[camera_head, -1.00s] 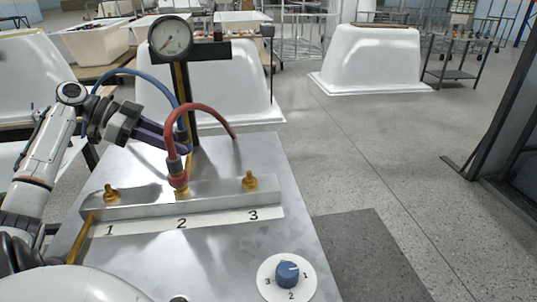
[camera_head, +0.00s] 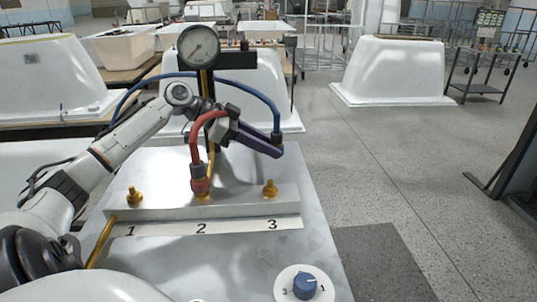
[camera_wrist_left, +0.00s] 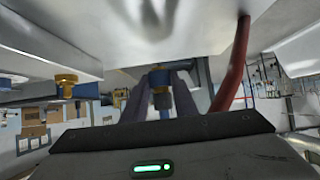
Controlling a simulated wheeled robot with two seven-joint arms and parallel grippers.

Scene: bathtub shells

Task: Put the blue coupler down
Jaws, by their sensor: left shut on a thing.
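My left gripper (camera_head: 274,149) is shut on the blue coupler (camera_head: 277,138) at the end of the blue hose (camera_head: 243,87). It holds the coupler in the air, above and apart from the brass fitting over label 3 (camera_head: 270,188). The coupler also shows between the two fingers in the left wrist view (camera_wrist_left: 161,86). The red coupler (camera_head: 199,182) sits on the middle fitting at label 2, with its red hose (camera_head: 194,138) arching up past my gripper. The brass fitting at label 1 (camera_head: 135,196) is bare. My right gripper is not in view.
A pressure gauge (camera_head: 198,46) stands on a post behind the metal manifold bar (camera_head: 235,201). A blue dial knob (camera_head: 305,286) is at the table's front right. White tub shells (camera_head: 393,70) stand beyond. The tabletop in front of the bar is mostly clear.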

